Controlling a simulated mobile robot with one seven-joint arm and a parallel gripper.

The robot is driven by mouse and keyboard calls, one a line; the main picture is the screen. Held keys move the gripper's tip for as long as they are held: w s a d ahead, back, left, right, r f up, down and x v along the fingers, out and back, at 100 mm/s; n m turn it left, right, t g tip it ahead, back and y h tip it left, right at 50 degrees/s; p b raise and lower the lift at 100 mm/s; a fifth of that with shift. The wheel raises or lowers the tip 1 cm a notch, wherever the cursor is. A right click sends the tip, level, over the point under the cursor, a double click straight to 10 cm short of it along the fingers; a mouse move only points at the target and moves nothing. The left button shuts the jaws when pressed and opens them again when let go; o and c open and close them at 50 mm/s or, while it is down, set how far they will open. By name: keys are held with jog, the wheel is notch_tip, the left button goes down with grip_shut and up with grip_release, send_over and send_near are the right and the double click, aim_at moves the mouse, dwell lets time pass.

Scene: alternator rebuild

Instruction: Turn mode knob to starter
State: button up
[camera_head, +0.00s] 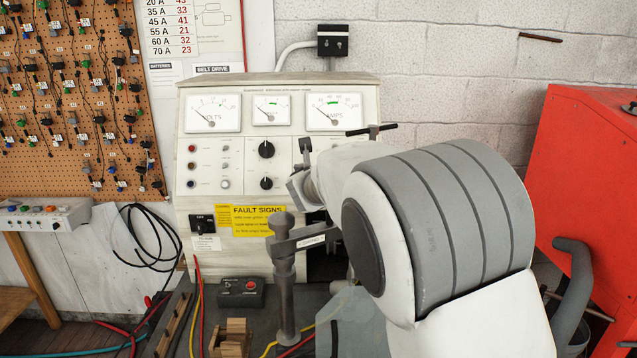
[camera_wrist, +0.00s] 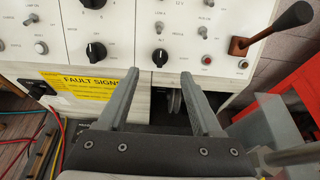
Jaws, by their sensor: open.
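In the head view, an upper knob (camera_head: 266,149) and a lower knob (camera_head: 266,183) show beside the toggles. In the wrist view, one knob (camera_wrist: 96,51) is left of my gripper (camera_wrist: 162,78), above the yellow sign. Another knob (camera_wrist: 160,57) shows just above the gap between my fingertips. My gripper is open, with nothing between its fingers. My arm hides the panel's lower right in the head view.
A black switch (camera_head: 202,222) is left of the yellow fault sign (camera_head: 258,220). A grey clamp post (camera_head: 284,275) stands on the bench before the panel. A black-handled lever (camera_wrist: 290,17) sticks out at the right. A red cabinet (camera_head: 590,150) is right of the tester.

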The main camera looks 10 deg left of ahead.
jog(key=p+x, duration=0.2)
jog(key=x, duration=0.5)
jog(key=shift+w, duration=0.2)
jog(key=shift+f, duration=0.1)
grip_shut()
